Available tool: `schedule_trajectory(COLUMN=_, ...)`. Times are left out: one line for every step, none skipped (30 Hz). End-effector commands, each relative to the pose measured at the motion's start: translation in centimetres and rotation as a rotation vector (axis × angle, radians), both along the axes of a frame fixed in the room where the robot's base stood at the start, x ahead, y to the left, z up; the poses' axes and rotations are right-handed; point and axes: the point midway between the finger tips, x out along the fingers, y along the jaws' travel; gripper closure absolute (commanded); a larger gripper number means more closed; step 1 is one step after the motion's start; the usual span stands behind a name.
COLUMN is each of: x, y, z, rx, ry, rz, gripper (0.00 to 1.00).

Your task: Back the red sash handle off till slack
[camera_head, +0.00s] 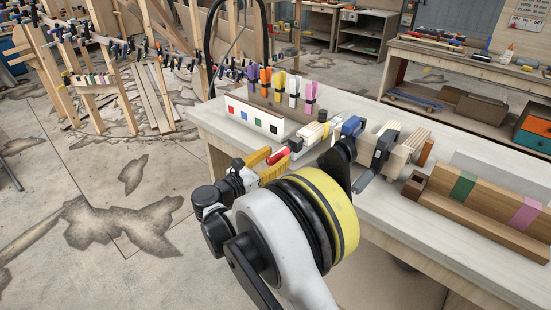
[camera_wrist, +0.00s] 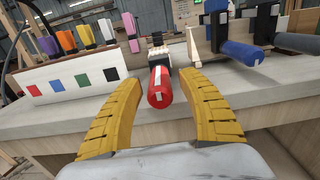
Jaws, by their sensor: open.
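In the head view the red handle (camera_head: 278,156) lies at the table's near edge, beside the yellow fingers of my gripper (camera_head: 268,165). The clamp behind the handle is partly hidden.
A white rack (camera_head: 255,118) with coloured squares holds several coloured clamps to the left. A blue-handled clamp (camera_head: 352,127) and a wooden clamped block (camera_head: 395,148) stand to the right. A long wooden piece with coloured bands (camera_head: 485,205) lies further right on the worktable (camera_head: 215,121).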

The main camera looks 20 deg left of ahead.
Motion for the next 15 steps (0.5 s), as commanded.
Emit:
schedule_trajectory(x=-0.01, y=0.00, z=0.02, rx=0.000, ry=0.000, rz=0.000, gripper=0.53)
schedule_trajectory(x=-0.01, y=0.00, z=0.02, rx=0.000, ry=0.000, rz=0.000, gripper=0.53)
schedule_trajectory(x=-0.02, y=0.01, z=0.02, rx=0.000, ry=0.000, rz=0.000, gripper=0.57)
schedule_trajectory(x=-0.02, y=0.01, z=0.02, rx=0.000, ry=0.000, rz=0.000, gripper=0.66)
schedule_trajectory(x=-0.02, y=0.01, z=0.02, rx=0.000, ry=0.000, rz=0.000, gripper=0.75)
schedule_trajectory(x=-0.02, y=0.01, z=0.02, rx=0.000, ry=0.000, rz=0.000, gripper=0.88)
schedule_trajectory(x=-0.02, y=0.01, z=0.02, rx=0.000, ry=0.000, rz=0.000, gripper=0.97)
schedule_trajectory(x=-0.02, y=0.01, z=0.02, rx=0.000, ry=0.000, rz=0.000, gripper=1.00)
schedule_trajectory(x=-0.02, y=0.01, z=0.02, rx=0.000, ry=0.000, rz=0.000, gripper=1.00)
schedule_trajectory(x=-0.02, y=0.01, z=0.02, rx=0.000, ry=0.000, rz=0.000, gripper=1.00)
schedule_trajectory(x=-0.02, y=0.00, z=0.02, rx=0.000, ry=0.000, rz=0.000, gripper=1.00)
schedule_trajectory(x=-0.02, y=0.00, z=0.02, rx=0.000, ry=0.000, rz=0.000, gripper=1.00)
schedule_trajectory(x=-0.02, y=0.00, z=0.02, rx=0.000, ry=0.000, rz=0.000, gripper=1.00)
schedule_trajectory(x=-0.02, y=0.00, z=0.02, rx=-0.001, ry=0.000, rz=0.000, gripper=1.00)
schedule_trajectory(x=-0.01, y=-0.01, z=0.02, rx=-0.002, ry=0.001, rz=0.000, gripper=1.00)
